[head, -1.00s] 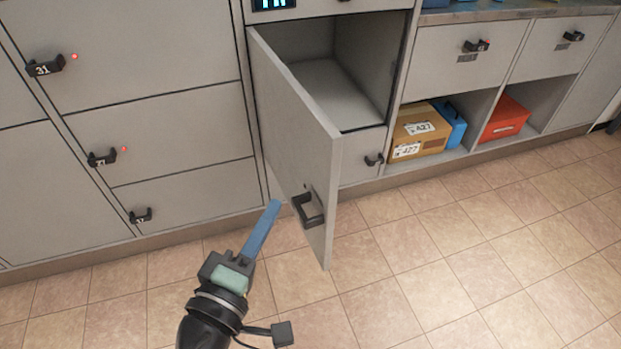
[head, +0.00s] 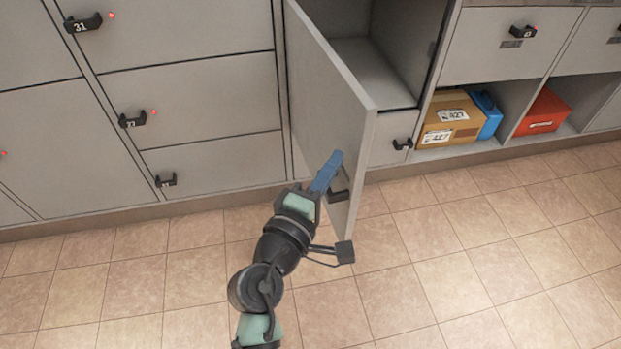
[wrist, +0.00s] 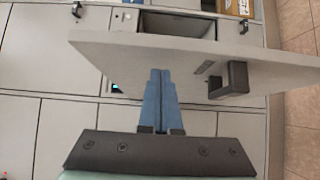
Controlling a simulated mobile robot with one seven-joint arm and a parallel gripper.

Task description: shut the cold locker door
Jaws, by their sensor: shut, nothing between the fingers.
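The cold locker door (head: 325,85) stands wide open, swung out from its frame on a left hinge, with a dark handle (head: 338,190) on its outer face. The open locker compartment (head: 375,72) behind it looks empty. My gripper (head: 334,160) is shut and empty, its blue fingers at the outer face of the door beside the handle. In the wrist view the shut fingers (wrist: 160,78) point at the door (wrist: 130,55), with the handle (wrist: 230,82) to their right. I cannot tell whether the fingertips touch the door.
Closed lockers with dark handles (head: 133,120) fill the wall to the left. At right, open cubbies hold a cardboard box (head: 445,115), a blue item (head: 487,113) and a red box (head: 542,110). The tiled floor (head: 470,250) is clear at front and right.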

